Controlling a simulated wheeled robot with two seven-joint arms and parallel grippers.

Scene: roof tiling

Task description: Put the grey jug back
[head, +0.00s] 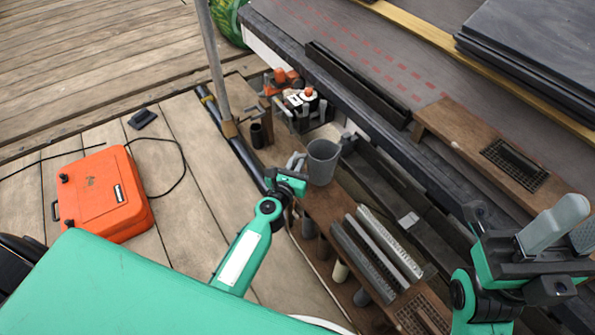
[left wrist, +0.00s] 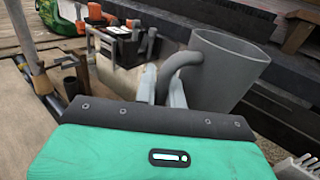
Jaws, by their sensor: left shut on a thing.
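The grey jug (head: 322,162) is upright, at the middle of the head view, over the brown wooden rack (head: 322,205). My left gripper (head: 296,162) is shut on the jug's handle, on the jug's left side. In the left wrist view the jug (left wrist: 225,70) shows large, its handle (left wrist: 178,72) between the two grey fingers (left wrist: 160,85). The jug's base is partly hidden, and I cannot tell whether it touches the rack. My right gripper (head: 576,226) is at the right edge of the head view, its fingers apart and nothing between them.
Ribbed grey strips (head: 375,255) lie on the rack in front of the jug. A tool holder with orange-handled tools (head: 300,100) stands behind it. A grey pole (head: 212,60) rises at the back left. An orange case (head: 103,195) lies on the planks. Dark roof slates (head: 530,50) are stacked at the upper right.

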